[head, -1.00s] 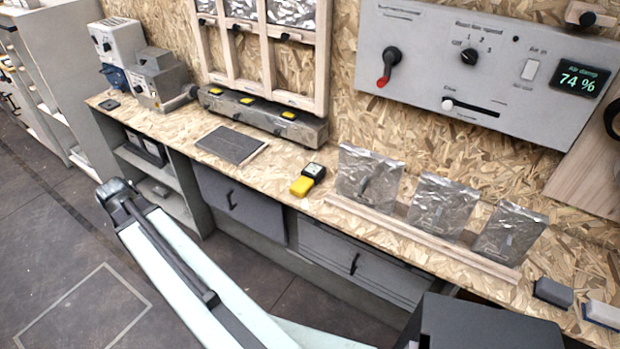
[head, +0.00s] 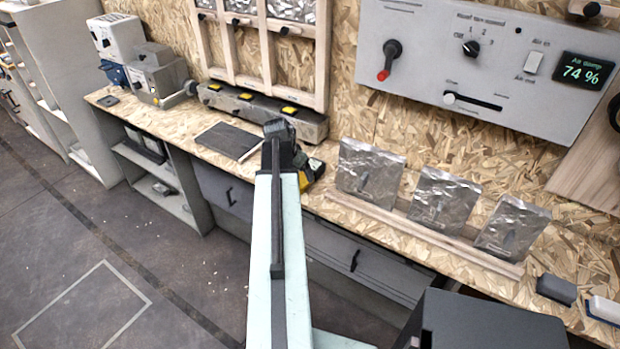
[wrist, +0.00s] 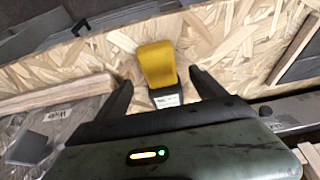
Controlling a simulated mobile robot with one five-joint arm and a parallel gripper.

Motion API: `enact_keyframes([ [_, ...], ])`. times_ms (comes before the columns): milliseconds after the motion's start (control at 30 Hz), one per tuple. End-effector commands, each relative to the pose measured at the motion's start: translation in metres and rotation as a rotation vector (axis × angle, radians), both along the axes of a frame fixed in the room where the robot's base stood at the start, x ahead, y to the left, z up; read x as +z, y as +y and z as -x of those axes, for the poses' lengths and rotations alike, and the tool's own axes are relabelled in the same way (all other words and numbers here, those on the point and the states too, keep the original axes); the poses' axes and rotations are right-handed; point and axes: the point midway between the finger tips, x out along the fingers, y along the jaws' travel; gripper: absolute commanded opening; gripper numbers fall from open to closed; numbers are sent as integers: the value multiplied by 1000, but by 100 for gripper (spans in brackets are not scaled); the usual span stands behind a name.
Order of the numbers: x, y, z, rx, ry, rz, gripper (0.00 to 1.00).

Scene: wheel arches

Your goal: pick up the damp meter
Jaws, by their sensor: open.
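The damp meter (wrist: 158,66) is yellow with a black end and lies on the wooden bench top. In the head view the damp meter (head: 304,181) is partly hidden behind my arm. In the wrist view my gripper (wrist: 157,82) is open, with one dark finger on each side of the meter. The fingers look apart from it; their height above the bench is hard to tell. In the head view the end of my arm is over the bench edge by the meter, and the fingers cannot be made out.
A dark flat pad (head: 229,139) lies left of the meter. A long grey block with yellow tops (head: 265,112) stands behind. To the right, silvery pouches (head: 370,172) stand behind a wooden strip (head: 400,228). Drawers (head: 365,262) are below the bench edge.

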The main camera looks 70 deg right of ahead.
Motion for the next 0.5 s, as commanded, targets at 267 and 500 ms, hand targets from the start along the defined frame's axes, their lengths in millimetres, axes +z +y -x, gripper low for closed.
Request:
enact_keyframes([
  [267, -22, -4, 2, 1, 0, 0, 80],
  [500, -54, -16, 5, 0, 0, 0, 80],
])
